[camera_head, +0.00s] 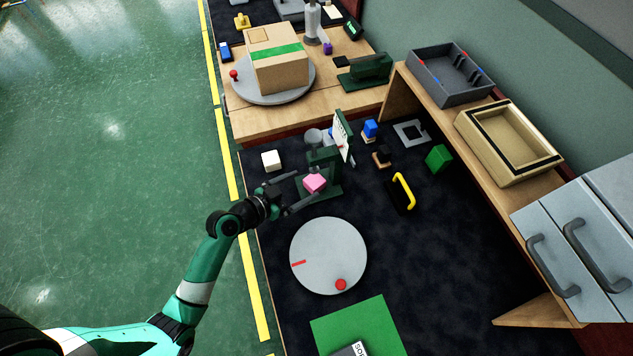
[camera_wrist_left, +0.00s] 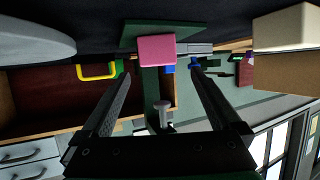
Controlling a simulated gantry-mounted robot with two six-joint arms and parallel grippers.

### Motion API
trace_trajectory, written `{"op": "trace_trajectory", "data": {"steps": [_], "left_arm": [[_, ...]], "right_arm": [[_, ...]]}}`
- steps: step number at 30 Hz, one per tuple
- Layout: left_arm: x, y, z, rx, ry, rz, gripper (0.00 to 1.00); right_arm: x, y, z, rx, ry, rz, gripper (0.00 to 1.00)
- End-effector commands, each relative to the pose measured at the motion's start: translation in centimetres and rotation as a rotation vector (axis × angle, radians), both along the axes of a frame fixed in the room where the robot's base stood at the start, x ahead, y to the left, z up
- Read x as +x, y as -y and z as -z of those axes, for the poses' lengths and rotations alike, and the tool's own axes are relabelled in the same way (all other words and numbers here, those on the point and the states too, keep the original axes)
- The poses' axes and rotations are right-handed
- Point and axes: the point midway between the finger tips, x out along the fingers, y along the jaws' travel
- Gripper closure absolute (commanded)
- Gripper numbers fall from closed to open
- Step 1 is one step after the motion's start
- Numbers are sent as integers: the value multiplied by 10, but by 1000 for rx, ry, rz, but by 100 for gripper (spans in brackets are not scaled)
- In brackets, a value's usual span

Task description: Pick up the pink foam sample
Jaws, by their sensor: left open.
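The pink foam sample (camera_head: 314,184) is a small pink block at the dark green stand (camera_head: 330,190) on the dark worktop. In the left wrist view the pink block (camera_wrist_left: 157,49) shows just beyond my fingertips, centred between them. My left gripper (camera_head: 301,192) is open, with its two fingers spread towards the block's left side. In the wrist view the left gripper (camera_wrist_left: 160,77) holds nothing. I cannot tell whether the fingers overlap the block's sides. My right gripper is not in view.
A round grey turntable (camera_head: 328,256) with a red knob lies in front of the stand. A white block (camera_head: 271,160) lies behind-left. A yellow handle (camera_head: 403,191), a green block (camera_head: 438,158) and a blue block (camera_head: 370,129) are to the right. A green mat (camera_head: 359,325) lies near.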

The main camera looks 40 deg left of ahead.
Motion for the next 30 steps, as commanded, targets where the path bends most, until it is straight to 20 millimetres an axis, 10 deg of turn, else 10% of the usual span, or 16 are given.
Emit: {"op": "trace_trajectory", "data": {"steps": [23, 30], "left_arm": [[53, 4, 26, 0, 1, -1, 3], [52, 4, 26, 0, 1, -1, 44]], "right_arm": [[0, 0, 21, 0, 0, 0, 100], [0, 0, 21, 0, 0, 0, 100]]}}
